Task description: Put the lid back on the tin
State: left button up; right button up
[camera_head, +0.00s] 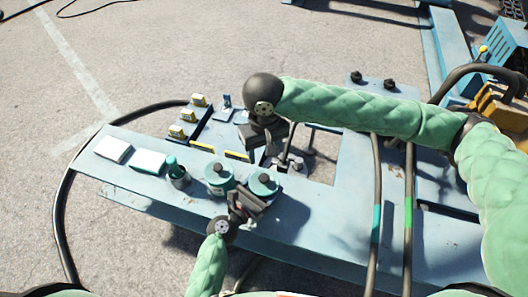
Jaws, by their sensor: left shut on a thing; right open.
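Two round, teal-topped pieces with dark centres stand side by side on the blue-grey bench (130,198). The left one (219,177) looks like a tin. The right one (263,183) is at the jaws of my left gripper (248,201), near the bench's front edge. My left gripper is shut on this right piece; its jaws hide part of it, and I cannot tell whether it is the lid alone or a tin. My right gripper (270,138) is open, farther back and above the bench, apart from both pieces.
Several yellow-and-white blocks (189,115) line a dark rack behind. Dark cables with green bands (376,220) cross the bench at right.

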pick_arm(q)
jog(key=o, duration=1.4)
jog(key=shift+b+v, duration=0.5)
jog(key=shift+v, duration=3.35)
